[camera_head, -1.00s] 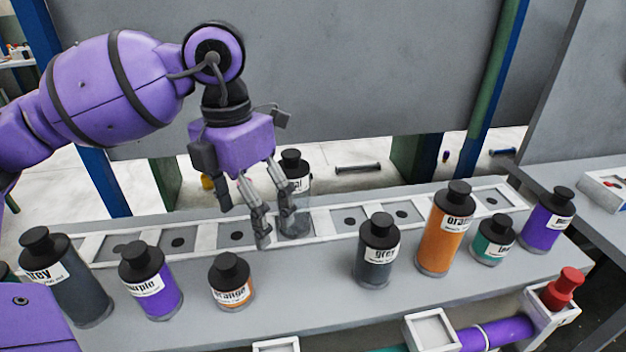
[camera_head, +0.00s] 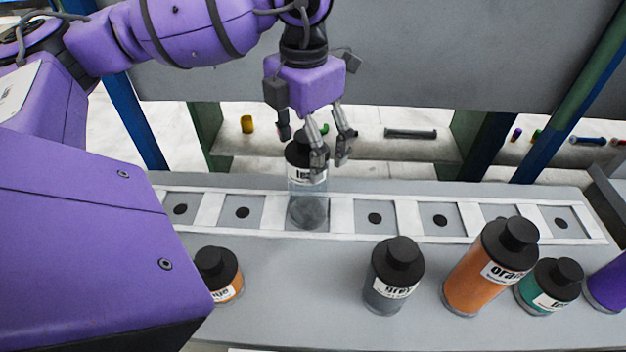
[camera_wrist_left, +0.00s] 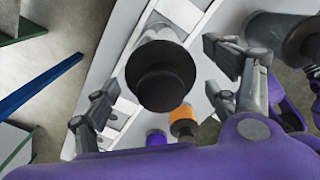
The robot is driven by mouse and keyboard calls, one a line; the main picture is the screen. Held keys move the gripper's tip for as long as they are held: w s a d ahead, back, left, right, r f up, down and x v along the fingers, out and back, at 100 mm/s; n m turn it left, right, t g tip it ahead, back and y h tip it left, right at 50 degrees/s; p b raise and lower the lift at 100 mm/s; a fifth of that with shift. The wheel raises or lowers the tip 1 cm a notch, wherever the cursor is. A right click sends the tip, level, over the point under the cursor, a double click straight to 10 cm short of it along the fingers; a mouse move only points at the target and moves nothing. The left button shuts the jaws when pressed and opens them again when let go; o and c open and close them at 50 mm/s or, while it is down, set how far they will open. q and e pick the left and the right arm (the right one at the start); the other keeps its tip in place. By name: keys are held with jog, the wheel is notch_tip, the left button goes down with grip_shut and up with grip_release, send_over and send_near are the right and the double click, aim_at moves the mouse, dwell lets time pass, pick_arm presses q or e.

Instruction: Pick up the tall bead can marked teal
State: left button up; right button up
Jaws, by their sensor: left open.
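A tall can (camera_head: 308,209) with a black lid and a clear, greyish lower body stands upright in a slot of the white-framed rack. Its white label is partly hidden by a finger; the letters that show fit "teal". My left gripper (camera_head: 331,158) is open at the height of the can's lid and label, its fingers overlapping the can's right side in the head view. In the left wrist view the black lid (camera_wrist_left: 160,77) lies between the two spread fingers (camera_wrist_left: 165,110), with no visible contact. My right gripper is not in view.
The rack's other visible slots (camera_head: 242,209) are empty. In front stand a short orange can (camera_head: 219,274), a grey can (camera_head: 392,277), a tall orange can (camera_head: 478,280), a short teal can (camera_head: 549,287) and a purple can (camera_head: 609,283). A grey panel (camera_head: 400,50) stands behind.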

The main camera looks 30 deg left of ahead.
pick_arm(q)
notch_tip(320, 180, down, 4)
jog(key=shift+w+a+r, duration=0.1)
jog(key=shift+w+r, duration=0.05)
jog(key=shift+r, duration=0.1)
jog(key=c, duration=1.9)
grip_shut()
jog(key=shift+r, duration=0.1)
